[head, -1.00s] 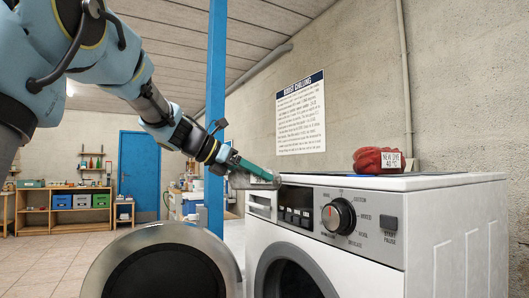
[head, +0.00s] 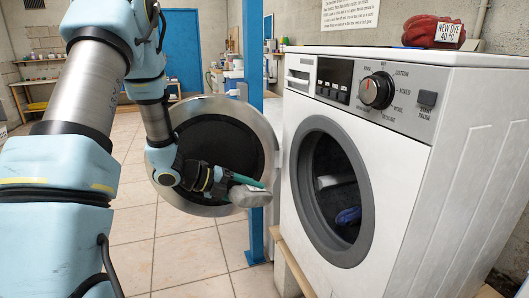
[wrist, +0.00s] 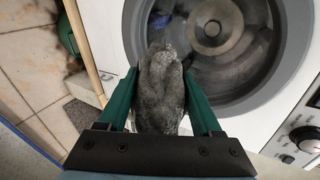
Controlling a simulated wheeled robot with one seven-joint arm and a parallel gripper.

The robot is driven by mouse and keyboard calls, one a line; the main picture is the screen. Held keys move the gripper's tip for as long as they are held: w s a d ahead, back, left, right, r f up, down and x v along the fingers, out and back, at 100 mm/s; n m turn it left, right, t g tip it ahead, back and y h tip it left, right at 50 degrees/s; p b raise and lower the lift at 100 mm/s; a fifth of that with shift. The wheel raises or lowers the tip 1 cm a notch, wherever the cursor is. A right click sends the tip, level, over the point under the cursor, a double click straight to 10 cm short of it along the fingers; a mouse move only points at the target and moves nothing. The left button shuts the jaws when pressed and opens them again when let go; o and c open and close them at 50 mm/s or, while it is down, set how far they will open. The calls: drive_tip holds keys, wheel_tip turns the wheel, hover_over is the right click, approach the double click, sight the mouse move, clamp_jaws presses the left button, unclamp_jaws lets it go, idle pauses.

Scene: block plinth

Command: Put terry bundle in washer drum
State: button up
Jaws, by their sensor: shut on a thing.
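The grey terry bundle (wrist: 160,90) is held between the green fingers of my gripper (wrist: 160,88) in the wrist view. In the head view my gripper (head: 252,184) and the pale grey bundle (head: 250,196) are in front of the open door, left of the washer opening and apart from it. The washer drum (head: 338,180) is open to the front, ringed by a grey rim. In the wrist view the drum (wrist: 240,60) lies just beyond the bundle.
The round washer door (head: 165,190) is swung open to the left, behind my gripper. A blue post (head: 253,240) stands left of the washer (head: 440,150). A red bundle (head: 420,31) with a "NEW DYE 40 °C" label (head: 448,32) lies on top. Wooden boards (head: 290,265) support the washer.

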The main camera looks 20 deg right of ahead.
sight(246, 204)
drive_tip(key=shift+s+a+f+n, duration=0.35)
drive_tip(key=shift+s+a+f, duration=0.1)
drive_tip(key=shift+f, duration=0.2)
drive_tip(key=shift+s+a+f+n, duration=0.35)
drive_tip(key=shift+s+f, duration=0.05)
drive_tip(key=shift+f, duration=0.2)
drive_tip(key=shift+s+f+t, duration=0.2)
drive_tip(key=shift+f+t, duration=0.05)
drive_tip(key=shift+t, duration=0.05)
drive_tip(key=shift+d, duration=0.2)
drive_tip(key=s+d+f+b, duration=0.2)
drive_tip(key=s+d+b, duration=0.1)
drive_tip(key=d, duration=1)
drive_tip(key=s+d+f+b, duration=0.2)
drive_tip(key=s+d+b, duration=0.1)
drive_tip(key=d, duration=1.1)
drive_tip(key=s+d+f+b, duration=0.3)
drive_tip(key=d+b, duration=0.2)
drive_tip(key=d, duration=0.9)
drive_tip(key=shift+s, duration=0.15)
